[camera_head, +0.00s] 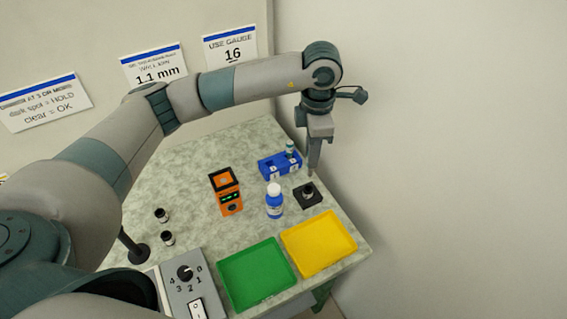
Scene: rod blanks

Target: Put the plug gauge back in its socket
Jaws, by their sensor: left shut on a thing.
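My left gripper (313,168) points down just above the black block (311,203) at the table's right side. It is shut on a thin thing, which I take to be the plug gauge; the fingers largely hide it. A dark round part with a pale rim sits on the black block, just under the fingertips. The blue gauge rack (266,172) with white labels stands behind and to the left of the block. One gauge (290,147) with a teal and white body stands upright in the rack's right part; dark openings show at its left. My right gripper is not in view.
A blue bottle (274,207) with a white cap stands close left of the block. An orange device (227,192), yellow tray (345,247), green tray (233,268), two dark cylinders (161,215) and a dial box (176,292) share the table. A sign (232,47) reads "USE GAUGE 16".

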